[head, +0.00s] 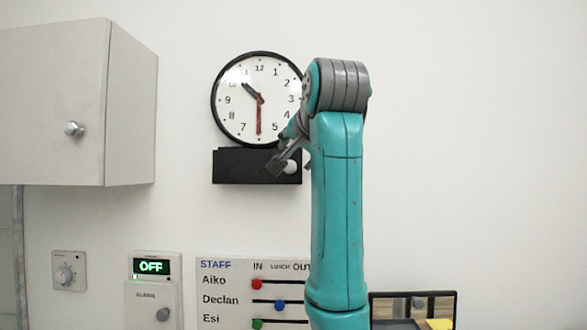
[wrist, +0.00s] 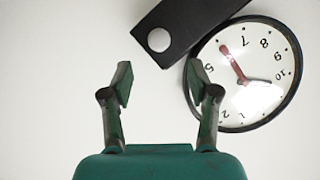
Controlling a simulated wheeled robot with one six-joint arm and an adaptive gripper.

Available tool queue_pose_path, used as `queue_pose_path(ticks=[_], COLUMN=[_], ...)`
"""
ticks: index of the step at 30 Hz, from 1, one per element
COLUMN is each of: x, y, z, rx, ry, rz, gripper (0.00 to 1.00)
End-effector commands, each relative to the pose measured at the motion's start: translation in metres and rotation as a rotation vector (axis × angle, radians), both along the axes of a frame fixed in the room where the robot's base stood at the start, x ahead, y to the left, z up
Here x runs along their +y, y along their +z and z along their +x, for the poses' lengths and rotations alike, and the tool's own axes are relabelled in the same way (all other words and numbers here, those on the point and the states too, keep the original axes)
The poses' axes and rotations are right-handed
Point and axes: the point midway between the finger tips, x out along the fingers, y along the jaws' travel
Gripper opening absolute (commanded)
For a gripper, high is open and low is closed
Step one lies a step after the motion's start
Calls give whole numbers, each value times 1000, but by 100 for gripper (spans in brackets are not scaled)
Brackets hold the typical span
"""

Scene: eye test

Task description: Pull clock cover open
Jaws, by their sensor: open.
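A round wall clock (head: 238,108) with a black rim, white face, dark hour hand and red hand hangs on the wall. My arm hides part of its right edge. A black box (head: 240,165) with a round white knob (head: 291,168) is on the wall just below it. I cannot tell which part is the cover. My gripper (head: 282,150) is in front of the clock's lower right and the box. In the wrist view my gripper (wrist: 160,80) is open and empty, with the knob (wrist: 158,40) beyond the fingertips, the box (wrist: 195,22) and the clock (wrist: 217,88) at upper right.
A grey cabinet (head: 55,85) with a round knob is at left. Below are a dial (head: 66,273), a panel reading OFF (head: 151,266) and a staff board (head: 225,295) with coloured sliders. A dark-framed panel (head: 376,311) is at lower right. The upper right wall is bare.

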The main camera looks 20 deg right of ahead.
Motion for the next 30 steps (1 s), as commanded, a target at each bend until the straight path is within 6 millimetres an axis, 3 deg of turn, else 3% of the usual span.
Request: queue_pose_path(ticks=[15, 21, 30], x=[-5, -6, -6], y=[-26, -30, -31], z=[79, 92, 94], rx=[3, 0, 0], ry=[0, 0, 0], rz=[0, 0, 0], gripper=[60, 60, 60])
